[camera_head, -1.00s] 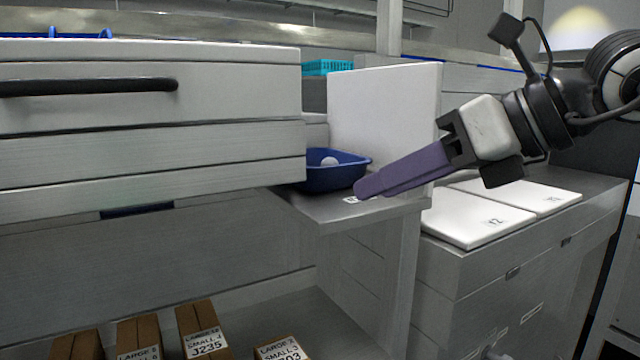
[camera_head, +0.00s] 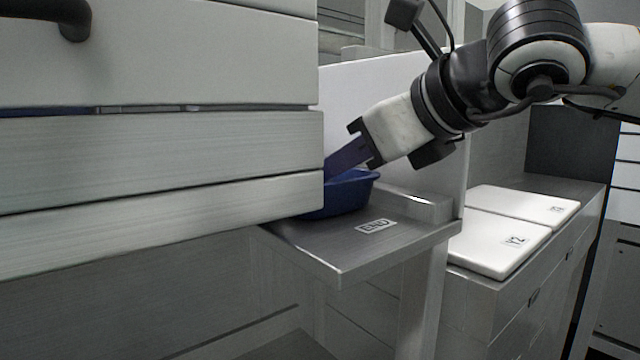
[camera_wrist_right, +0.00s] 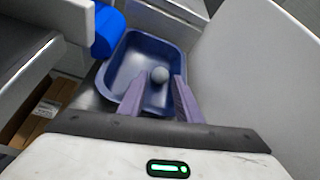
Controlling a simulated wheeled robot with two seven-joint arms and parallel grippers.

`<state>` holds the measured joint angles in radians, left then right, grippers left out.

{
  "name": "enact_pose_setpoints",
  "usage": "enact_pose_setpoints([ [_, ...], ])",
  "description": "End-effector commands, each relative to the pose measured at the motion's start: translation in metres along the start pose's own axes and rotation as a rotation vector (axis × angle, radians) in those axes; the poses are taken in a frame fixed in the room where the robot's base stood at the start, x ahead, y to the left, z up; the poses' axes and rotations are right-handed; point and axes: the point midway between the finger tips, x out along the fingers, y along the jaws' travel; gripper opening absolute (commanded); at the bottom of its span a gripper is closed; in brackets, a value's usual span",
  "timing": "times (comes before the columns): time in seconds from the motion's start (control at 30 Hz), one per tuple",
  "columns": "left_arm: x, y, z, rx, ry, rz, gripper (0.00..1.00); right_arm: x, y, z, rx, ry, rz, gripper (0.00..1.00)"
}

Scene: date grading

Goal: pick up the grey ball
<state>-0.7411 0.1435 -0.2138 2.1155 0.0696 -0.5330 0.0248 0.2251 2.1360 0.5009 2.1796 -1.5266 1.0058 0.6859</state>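The grey ball (camera_wrist_right: 160,75) lies inside the blue tray (camera_wrist_right: 121,60) in the right wrist view. In the head view the tray (camera_head: 352,192) stands on a metal shelf end, partly behind the drawer unit, and the ball is hidden there. My right gripper (camera_wrist_right: 158,84) is open, its two purple fingers reaching over the tray's near side, one on each side of the ball and slightly short of it. In the head view my right gripper (camera_head: 344,160) points down-left into the tray, its fingertips hidden. My left gripper is not in view.
A grey drawer unit (camera_head: 160,150) fills the left, close beside the tray. A white upright panel (camera_wrist_right: 240,65) stands on the tray's other side. White lids (camera_head: 495,245) lie to the right.

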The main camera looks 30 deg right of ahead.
Motion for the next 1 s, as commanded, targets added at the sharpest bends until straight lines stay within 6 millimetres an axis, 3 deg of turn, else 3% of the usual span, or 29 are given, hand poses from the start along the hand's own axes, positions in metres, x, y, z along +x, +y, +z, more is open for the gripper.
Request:
enact_pose_setpoints([
  [0.33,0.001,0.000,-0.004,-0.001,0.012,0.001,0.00,0.046,-0.001,-0.010,0.000,0.006,0.001,0.31],
  [0.63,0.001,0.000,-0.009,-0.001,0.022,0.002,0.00,0.052,-0.001,-0.011,0.001,0.006,0.001,0.31],
  [0.8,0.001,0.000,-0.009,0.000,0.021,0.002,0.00,0.052,-0.001,-0.011,0.001,0.007,0.002,0.05],
  [1.0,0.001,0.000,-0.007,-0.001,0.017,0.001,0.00,0.052,-0.001,-0.011,0.002,0.009,0.002,0.05],
])
